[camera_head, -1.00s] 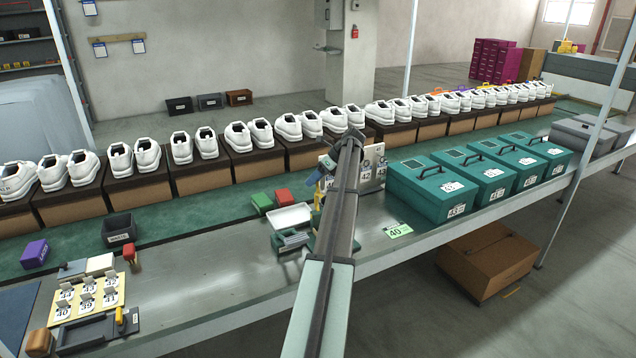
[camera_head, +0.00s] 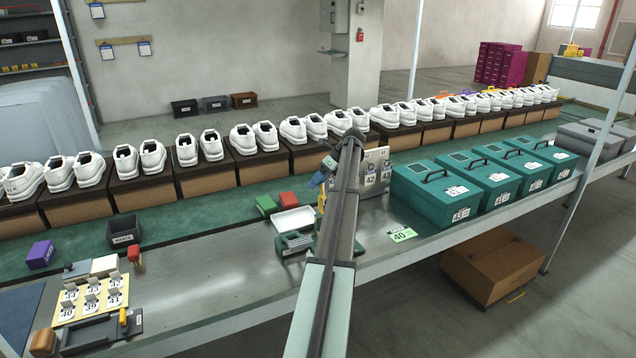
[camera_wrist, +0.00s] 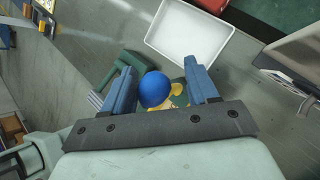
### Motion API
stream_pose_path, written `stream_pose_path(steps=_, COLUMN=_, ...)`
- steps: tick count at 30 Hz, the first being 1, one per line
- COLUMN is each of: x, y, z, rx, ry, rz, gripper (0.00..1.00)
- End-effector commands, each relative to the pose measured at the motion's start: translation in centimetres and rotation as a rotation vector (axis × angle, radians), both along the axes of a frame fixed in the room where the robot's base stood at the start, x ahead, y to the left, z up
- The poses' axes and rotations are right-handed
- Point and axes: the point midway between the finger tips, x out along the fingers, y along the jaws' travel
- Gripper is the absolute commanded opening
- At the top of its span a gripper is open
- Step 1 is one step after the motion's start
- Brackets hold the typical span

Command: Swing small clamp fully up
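My gripper (camera_wrist: 160,90) is open, its two blue fingers pointing away from the wrist camera. A round blue knob (camera_wrist: 155,90) sits between them, nearer the left finger, with a gap to the right finger; it seems to be the clamp's handle end. Yellow parts (camera_wrist: 177,90) show partly below it, mostly hidden by the knob and my gripper. I cannot tell the clamp's angle. In the head view my gripper (camera_head: 319,178) is low over the bench beside a tag board (camera_head: 372,172), and my arm hides much of that spot.
A white tray (camera_head: 293,221) lies close by, also in the wrist view (camera_wrist: 188,35). A green holder (camera_head: 294,243) stands in front of it. Teal boxes (camera_head: 437,192) line the right. A row of white shoes stands behind.

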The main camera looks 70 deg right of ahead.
Motion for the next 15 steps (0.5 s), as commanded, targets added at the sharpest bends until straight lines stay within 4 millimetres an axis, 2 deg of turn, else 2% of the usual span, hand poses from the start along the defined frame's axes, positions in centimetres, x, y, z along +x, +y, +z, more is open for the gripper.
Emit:
stream_pose_path(steps=11, x=-0.08, y=0.20, z=0.14, rx=0.002, ry=-0.001, rz=0.002, gripper=0.58)
stream_pose_path(steps=15, x=-0.61, y=-0.09, z=0.89, rx=0.002, ry=-0.002, rz=0.001, gripper=0.58)
